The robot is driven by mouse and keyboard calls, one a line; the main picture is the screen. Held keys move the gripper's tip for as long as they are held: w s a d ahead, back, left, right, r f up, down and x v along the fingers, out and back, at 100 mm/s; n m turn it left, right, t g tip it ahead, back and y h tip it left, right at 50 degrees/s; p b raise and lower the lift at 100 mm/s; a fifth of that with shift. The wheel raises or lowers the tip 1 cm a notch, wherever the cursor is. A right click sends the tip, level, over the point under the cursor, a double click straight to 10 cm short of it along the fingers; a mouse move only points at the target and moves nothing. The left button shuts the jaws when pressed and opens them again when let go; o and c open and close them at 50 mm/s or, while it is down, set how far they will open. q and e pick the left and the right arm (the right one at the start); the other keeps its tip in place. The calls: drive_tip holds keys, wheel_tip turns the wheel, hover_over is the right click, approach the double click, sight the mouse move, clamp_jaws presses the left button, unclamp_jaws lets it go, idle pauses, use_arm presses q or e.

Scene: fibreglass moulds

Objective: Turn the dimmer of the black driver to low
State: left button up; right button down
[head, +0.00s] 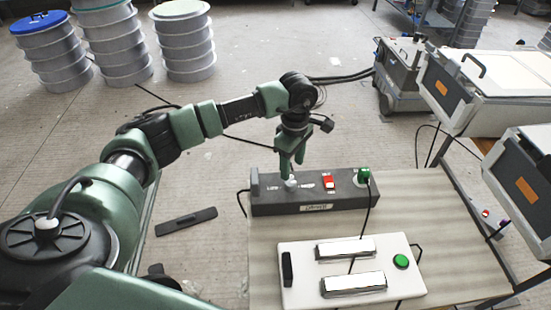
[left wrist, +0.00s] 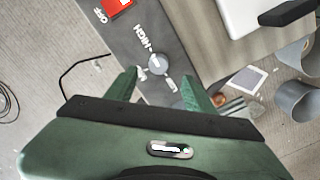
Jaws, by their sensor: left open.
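The black driver (head: 275,208) is a long dark box lying on the work table. Its grey dimmer knob (head: 291,184) is on the top face near the left end, and it also shows in the left wrist view (left wrist: 158,63). White lettering around the knob includes HIGH; the low-side label is partly hidden by a finger. I cannot tell the knob's exact setting. My left gripper (head: 291,167) is open and points down just above the knob. In the left wrist view, its green fingers (left wrist: 158,86) are on either side of the knob, with nothing gripped. My right gripper is out of view.
A red switch (head: 329,182) and a green plug (head: 364,176) with a black cable sit farther right on the driver. In front, a white panel (head: 300,262) carries two light bars and a green button (head: 400,261). White-and-grey machines (head: 490,88) stand at right.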

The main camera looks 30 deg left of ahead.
sight(290, 182)
use_arm(q)
drive_tip(key=shift+w+a, duration=0.15)
drive_tip(key=shift+a, duration=0.05)
drive_tip(key=shift+f, duration=0.2)
wheel_tip(290, 182, down, 2)
drive_tip(key=shift+d+f+p, duration=0.15)
drive_tip(key=shift+p, duration=0.2)
wheel_tip(290, 182, down, 4)
drive_tip(key=shift+r+p, duration=0.15)
drive_tip(key=shift+p, duration=0.15)
drive_tip(key=shift+f, duration=0.55)
clamp_jaws()
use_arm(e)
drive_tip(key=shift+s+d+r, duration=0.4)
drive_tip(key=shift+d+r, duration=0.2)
